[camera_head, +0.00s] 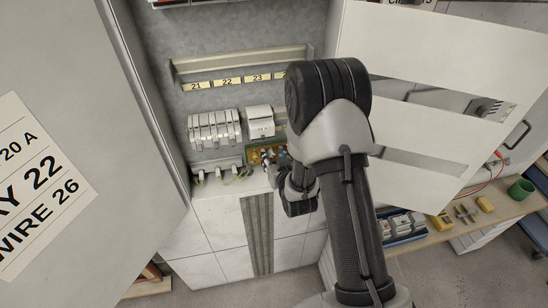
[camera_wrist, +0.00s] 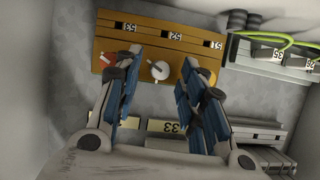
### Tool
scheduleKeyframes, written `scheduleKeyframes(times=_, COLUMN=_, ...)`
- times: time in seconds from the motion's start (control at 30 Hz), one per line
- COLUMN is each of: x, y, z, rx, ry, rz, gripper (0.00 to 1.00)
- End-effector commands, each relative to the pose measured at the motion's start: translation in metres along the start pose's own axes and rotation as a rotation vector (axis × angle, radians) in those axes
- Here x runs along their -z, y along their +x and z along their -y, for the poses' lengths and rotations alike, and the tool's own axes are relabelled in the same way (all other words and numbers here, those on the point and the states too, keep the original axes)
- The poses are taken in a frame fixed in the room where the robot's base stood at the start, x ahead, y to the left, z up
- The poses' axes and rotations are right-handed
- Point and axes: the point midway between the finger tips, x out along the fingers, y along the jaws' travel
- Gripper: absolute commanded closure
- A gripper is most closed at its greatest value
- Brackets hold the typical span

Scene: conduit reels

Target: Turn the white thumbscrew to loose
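The white thumbscrew (camera_wrist: 160,70) sits on the lower edge of an orange-brown terminal block (camera_wrist: 160,38) in the wrist view. The block carries upside-down labels 51, 52 and 53. My gripper (camera_wrist: 162,58) is open, with one blue-padded finger to each side of the thumbscrew. Gaps show between the thumbscrew and both fingers; how deep the fingertips reach is hard to judge. In the head view the block (camera_head: 257,154) is partly hidden by my gripper (camera_head: 269,162), and I cannot make out the thumbscrew there.
Grey terminals with green-yellow wires (camera_wrist: 275,52) adjoin the block. A rail with label 33 (camera_wrist: 172,127) lies below it in the wrist view. The head view shows grey breakers (camera_head: 214,128), a white module (camera_head: 260,121), open cabinet doors (camera_head: 440,80) and a bench (camera_head: 480,215) at right.

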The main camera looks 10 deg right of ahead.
Motion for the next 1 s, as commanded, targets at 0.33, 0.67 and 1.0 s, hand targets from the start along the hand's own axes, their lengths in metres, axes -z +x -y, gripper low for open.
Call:
scheduleKeyframes(times=0.33, x=-0.0001, y=-0.0004, z=-0.0001, rx=0.0, ry=0.0, rz=0.0, gripper=0.81)
scheduleKeyframes(times=0.67, x=-0.0001, y=-0.0004, z=-0.0001, rx=0.0, ry=0.0, rz=0.0, gripper=1.0)
scheduleKeyframes(times=1.0, x=-0.001, y=0.0001, z=0.001, rx=-0.011, ry=-0.03, rz=0.0, gripper=1.0)
